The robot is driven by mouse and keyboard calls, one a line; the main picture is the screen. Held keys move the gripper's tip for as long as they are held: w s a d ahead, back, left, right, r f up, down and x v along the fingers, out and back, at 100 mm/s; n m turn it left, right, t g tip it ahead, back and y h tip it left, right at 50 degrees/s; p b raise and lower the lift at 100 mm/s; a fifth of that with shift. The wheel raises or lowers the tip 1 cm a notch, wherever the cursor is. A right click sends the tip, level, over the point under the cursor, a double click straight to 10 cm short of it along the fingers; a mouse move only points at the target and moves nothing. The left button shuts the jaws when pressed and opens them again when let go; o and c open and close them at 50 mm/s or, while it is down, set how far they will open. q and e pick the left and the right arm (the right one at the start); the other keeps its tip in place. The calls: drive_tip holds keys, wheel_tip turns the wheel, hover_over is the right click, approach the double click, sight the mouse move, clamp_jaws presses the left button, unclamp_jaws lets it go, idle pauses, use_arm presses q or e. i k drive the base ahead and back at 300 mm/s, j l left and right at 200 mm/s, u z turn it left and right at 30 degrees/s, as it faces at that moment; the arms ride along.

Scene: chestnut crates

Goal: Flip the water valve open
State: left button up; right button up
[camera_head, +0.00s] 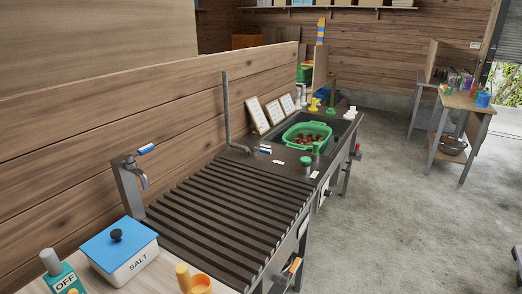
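A grey metal tap (130,182) stands at the left end of the slatted counter, close to the wooden wall. A blue-and-white lever (146,149) sticks out at its top, to the right of the post. Further back, a bent grey pipe (228,115) rises by the wall, and a small blue lever (264,150) lies at its foot near the sink. I cannot tell from the picture which lever is the water valve, nor whether either is open. No water flow is visible. Neither of my grippers is in view.
A slatted dark counter (220,216) fills the middle. A green basin (293,136) with brown chestnuts sits in the sink behind it. A blue-lidded salt box (120,248) and a green OFF switch box (62,276) stand in front. The concrete floor (400,230) at right is clear.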

sight(253, 148)
drive_tip(key=i+l+u, duration=0.1)
drive_tip(key=u, duration=0.35)
drive_tip(key=l+u, duration=0.1)
drive_tip(key=u, duration=0.35)
drive_tip(key=i+l+u, duration=0.25)
drive_tip(key=l, duration=0.4)
drive_tip(key=i+l+u, duration=0.1)
drive_tip(key=l+u, duration=0.2)
drive_tip(key=l, duration=0.4)
drive_tip(key=l+u, duration=0.25)
drive_tip(key=l, duration=1)
drive_tip(key=i+l, duration=0.15)
drive_tip(key=l, duration=0.45)
